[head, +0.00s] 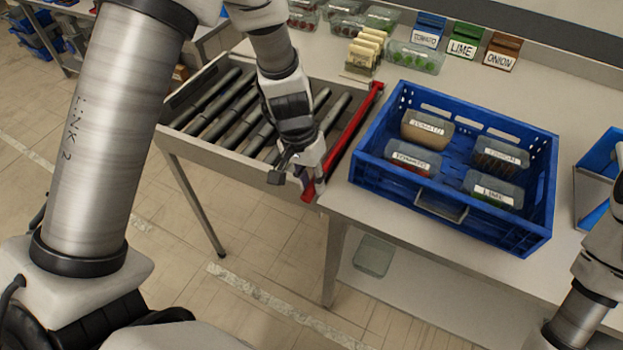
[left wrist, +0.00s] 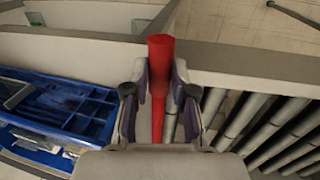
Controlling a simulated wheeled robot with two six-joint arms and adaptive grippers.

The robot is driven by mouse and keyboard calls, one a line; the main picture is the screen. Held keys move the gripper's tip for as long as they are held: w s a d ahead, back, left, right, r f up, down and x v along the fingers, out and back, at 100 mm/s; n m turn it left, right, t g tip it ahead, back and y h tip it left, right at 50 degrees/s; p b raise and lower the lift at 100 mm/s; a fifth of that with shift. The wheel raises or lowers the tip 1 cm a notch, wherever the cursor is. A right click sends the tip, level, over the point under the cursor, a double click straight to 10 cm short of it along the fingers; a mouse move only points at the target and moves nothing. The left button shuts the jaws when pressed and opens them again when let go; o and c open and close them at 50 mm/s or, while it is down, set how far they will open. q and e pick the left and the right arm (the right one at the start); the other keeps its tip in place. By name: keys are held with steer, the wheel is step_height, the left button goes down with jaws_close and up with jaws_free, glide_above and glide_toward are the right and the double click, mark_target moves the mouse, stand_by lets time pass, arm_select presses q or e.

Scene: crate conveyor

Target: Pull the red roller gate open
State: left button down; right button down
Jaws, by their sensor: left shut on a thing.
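The red roller gate (head: 350,134) is a long red bar standing between the roller conveyor and the table with the blue crate. Its near end is at the front edge of the conveyor. My left gripper (head: 308,180) is at that near end, shut on the bar. In the left wrist view the red gate (left wrist: 160,60) lies between the two fingers of my left gripper (left wrist: 160,90), which hide part of its sides. My right gripper is not in view; only part of my right arm shows at the right edge of the head view.
The roller conveyor (head: 215,112) lies left of the gate. A blue crate (head: 450,215) with several labelled tubs stands close to its right. Tubs and signs for tomato (head: 428,30), lime (head: 467,40) and onion (head: 503,52) are at the back. Open floor lies in front.

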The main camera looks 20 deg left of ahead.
arm_select(q)
steer(key=shift+g, duration=0.9)
steer(key=p+v, duration=0.2)
steer(key=p, duration=0.1)
steer(key=d+p+v, duration=0.1)
steer(key=p+v, duration=0.2)
steer(key=p, duration=0.1)
steer(key=p+v, duration=0.2)
steer(key=p, duration=0.2)
steer(key=shift+d+r, duration=0.15)
steer(key=shift+r, duration=0.25)
steer(key=w+r+g+p, duration=0.2)
steer(key=w+r+p, duration=0.1)
steer(key=r, duration=0.4)
steer(key=w+r+g+p, duration=0.3)
steer(key=w+r+p, duration=0.1)
steer(key=r, duration=0.4)
steer(key=shift+w+d+n, duration=0.15)
steer(key=shift+w+n, duration=0.05)
steer(key=shift+n, duration=0.2)
